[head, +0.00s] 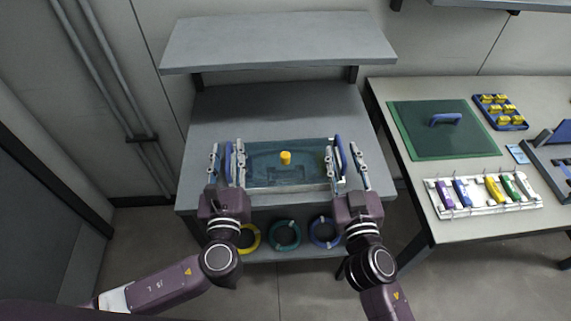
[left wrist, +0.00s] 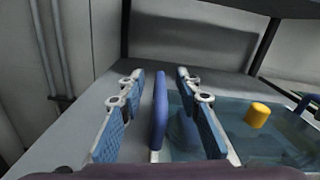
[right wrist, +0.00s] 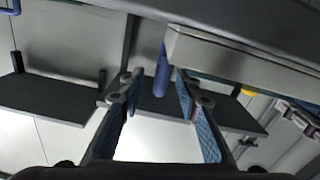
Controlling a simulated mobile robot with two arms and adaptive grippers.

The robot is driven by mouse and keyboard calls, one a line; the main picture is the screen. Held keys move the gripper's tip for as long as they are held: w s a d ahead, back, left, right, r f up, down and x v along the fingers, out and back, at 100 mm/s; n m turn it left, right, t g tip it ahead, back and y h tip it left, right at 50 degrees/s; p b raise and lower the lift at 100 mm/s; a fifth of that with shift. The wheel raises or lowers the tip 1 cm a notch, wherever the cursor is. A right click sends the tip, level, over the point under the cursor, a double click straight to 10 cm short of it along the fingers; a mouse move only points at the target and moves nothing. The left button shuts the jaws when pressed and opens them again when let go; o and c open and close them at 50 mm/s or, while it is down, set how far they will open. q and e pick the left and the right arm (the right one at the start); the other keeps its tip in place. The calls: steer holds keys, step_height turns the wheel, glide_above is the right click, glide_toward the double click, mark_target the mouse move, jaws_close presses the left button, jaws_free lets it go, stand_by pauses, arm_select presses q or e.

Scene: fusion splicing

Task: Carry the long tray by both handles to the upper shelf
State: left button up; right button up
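The long tray (head: 288,188) is a shallow teal box on the front of the grey bench (head: 270,112). It has a blue handle at each end, and a yellow cylinder (head: 285,157) stands inside. My left gripper (head: 227,160) is open, with its fingers on either side of the left handle (left wrist: 160,110). My right gripper (head: 344,160) is also open, its fingers on either side of the right handle (right wrist: 163,75). Gaps show between fingers and handles in both wrist views. The upper shelf (head: 278,40) is a grey board above the back of the bench and looks empty.
Yellow, teal and blue rings (head: 285,235) lie on a lower level under the bench. A side table (head: 480,222) on the right holds a green mat (head: 420,145), a rack of coloured pieces (head: 485,207) and a blue tray of yellow parts (head: 500,124). The bench behind the tray is clear.

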arm_select(q)
steer(key=shift+w+a, duration=0.1)
steer(key=shift+w, duration=0.6)
arm_select(e)
steer(key=shift+w, duration=0.75)
arm_select(q)
jaws_close()
arm_select(e)
jaws_close()
steer(key=shift+a, duration=0.1)
arm_select(q)
steer(key=shift+r, duration=0.1)
